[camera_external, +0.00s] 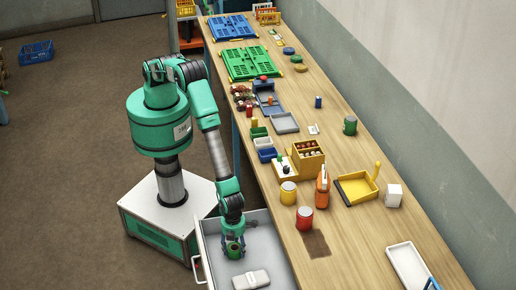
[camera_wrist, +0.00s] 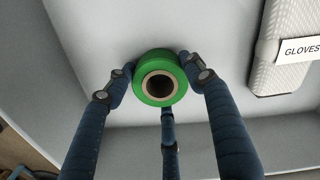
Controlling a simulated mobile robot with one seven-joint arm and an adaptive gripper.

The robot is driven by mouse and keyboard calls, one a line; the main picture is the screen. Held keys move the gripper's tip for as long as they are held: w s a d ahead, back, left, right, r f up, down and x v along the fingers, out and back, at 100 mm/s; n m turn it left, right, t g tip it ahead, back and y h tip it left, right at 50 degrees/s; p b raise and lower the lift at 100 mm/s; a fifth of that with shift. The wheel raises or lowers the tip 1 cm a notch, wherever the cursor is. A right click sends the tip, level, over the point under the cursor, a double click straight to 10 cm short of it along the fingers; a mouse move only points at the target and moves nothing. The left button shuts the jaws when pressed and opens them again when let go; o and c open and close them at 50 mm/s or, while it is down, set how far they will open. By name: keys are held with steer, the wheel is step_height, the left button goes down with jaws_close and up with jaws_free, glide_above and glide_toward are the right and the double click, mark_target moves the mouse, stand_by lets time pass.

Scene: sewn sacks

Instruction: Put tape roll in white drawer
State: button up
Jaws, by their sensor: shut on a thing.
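A green tape roll (camera_wrist: 160,66) with a brown core is held between the fingers of my gripper (camera_wrist: 159,78) in the wrist view. My gripper (camera_external: 234,250) is shut on it and points down inside the open white drawer (camera_external: 264,225). The tape roll also shows small at the fingertips in the external view (camera_external: 233,254). The drawer's pale floor (camera_wrist: 105,25) lies behind the roll in the wrist view. I cannot tell whether the roll touches the floor.
A pale pack (camera_external: 251,280) lies in the drawer beside my gripper; its label reads "GLOVES" in the wrist view (camera_wrist: 270,60). The wooden worktop (camera_external: 345,235) borders the drawer on the right, with a red can (camera_external: 305,218) near that edge. The drawer's upper part looks clear.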

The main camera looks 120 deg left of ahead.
mark_target(235, 247)
steer(key=shift+f, duration=0.15)
steer(key=o, duration=1.1)
steer(key=shift+o, duration=0.2)
steer(key=shift+r, duration=0.2)
step_height(235, 247, up, 12)
steer(key=shift+p, duration=0.4)
